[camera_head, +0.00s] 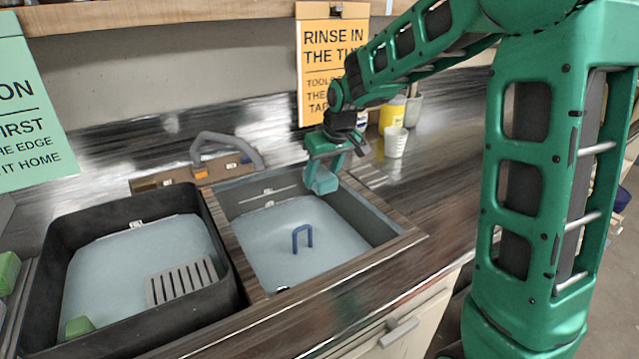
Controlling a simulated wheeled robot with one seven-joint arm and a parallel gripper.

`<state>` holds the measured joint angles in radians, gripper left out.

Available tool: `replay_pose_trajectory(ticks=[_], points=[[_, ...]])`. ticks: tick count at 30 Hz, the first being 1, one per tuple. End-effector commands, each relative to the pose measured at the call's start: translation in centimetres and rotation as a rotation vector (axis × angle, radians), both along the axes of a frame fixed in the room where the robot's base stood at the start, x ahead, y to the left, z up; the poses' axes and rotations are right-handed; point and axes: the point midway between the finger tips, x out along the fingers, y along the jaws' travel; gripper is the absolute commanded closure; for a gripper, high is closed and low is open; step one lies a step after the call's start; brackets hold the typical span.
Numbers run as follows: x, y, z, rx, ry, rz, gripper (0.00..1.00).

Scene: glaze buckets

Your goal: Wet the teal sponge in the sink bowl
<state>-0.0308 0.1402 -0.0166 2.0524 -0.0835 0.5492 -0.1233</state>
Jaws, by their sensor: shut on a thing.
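The teal sponge (325,182) is between the fingers of my gripper (322,172), which is shut on it. My gripper points down over the back right part of the sink bowl (372,214). The bowl holds pale blue-grey water (285,245). The sponge appears above the water, near the bowl's back right wall; I cannot tell exactly how high. A blue U-shaped handle (302,238) stands up out of the water, and what it belongs to is hidden.
A black tub (225,255) of water with a grey slotted rack (182,283) and a green block (79,327) stands left. A grey tap (225,143) is behind the bowl. White cups (396,142) and a yellow container (392,112) stand behind right. The right counter is partly clear.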

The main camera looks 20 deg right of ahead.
Motion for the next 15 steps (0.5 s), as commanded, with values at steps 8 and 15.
replay_pose_trajectory(ticks=[8,15], points=[[0.1,0.0,3.0,0.0,-0.003,0.001,0.7],[0.0,0.0,4.5,0.0,-0.001,0.001,0.7]])
